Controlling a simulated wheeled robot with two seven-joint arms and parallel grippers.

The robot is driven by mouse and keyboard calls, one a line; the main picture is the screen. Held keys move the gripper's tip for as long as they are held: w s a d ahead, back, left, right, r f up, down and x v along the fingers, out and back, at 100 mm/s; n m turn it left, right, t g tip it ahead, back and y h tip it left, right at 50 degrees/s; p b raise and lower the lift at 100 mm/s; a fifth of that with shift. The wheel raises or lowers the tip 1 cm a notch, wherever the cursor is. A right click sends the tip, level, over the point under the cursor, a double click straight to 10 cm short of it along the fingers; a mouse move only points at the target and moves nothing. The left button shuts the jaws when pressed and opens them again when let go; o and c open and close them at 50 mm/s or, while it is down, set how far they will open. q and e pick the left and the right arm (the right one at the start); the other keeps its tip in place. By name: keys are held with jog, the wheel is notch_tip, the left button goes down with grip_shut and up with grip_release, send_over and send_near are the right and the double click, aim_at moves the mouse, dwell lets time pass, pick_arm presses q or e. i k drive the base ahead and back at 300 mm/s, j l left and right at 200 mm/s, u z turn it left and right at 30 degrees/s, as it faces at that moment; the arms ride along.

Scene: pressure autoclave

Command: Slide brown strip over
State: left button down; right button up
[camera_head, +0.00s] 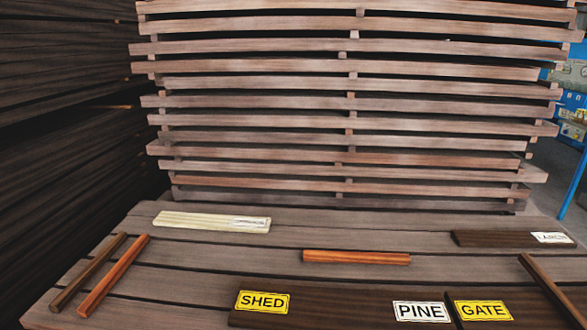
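Several narrow strips lie on a table of grey-brown planks (200,262). A dark brown strip (88,272) lies slanted at the left. An orange-brown strip (113,275) lies roughly parallel just right of it, with a narrow gap between. Another orange-brown strip (356,257) lies crosswise near the middle. A very dark brown strip (553,290) lies slanted at the right, across or beside the right dark board; I cannot tell which. Neither gripper shows.
A dark board (345,308) bears SHED and PINE labels; another (525,303) bears GATE. A pale board (190,220) lies back left, a dark labelled board (490,239) back right. A tall stack of spaced planks (250,107) stands behind. Bare planks separate the strips.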

aim_at(574, 317)
jog(key=z, duration=1.7)
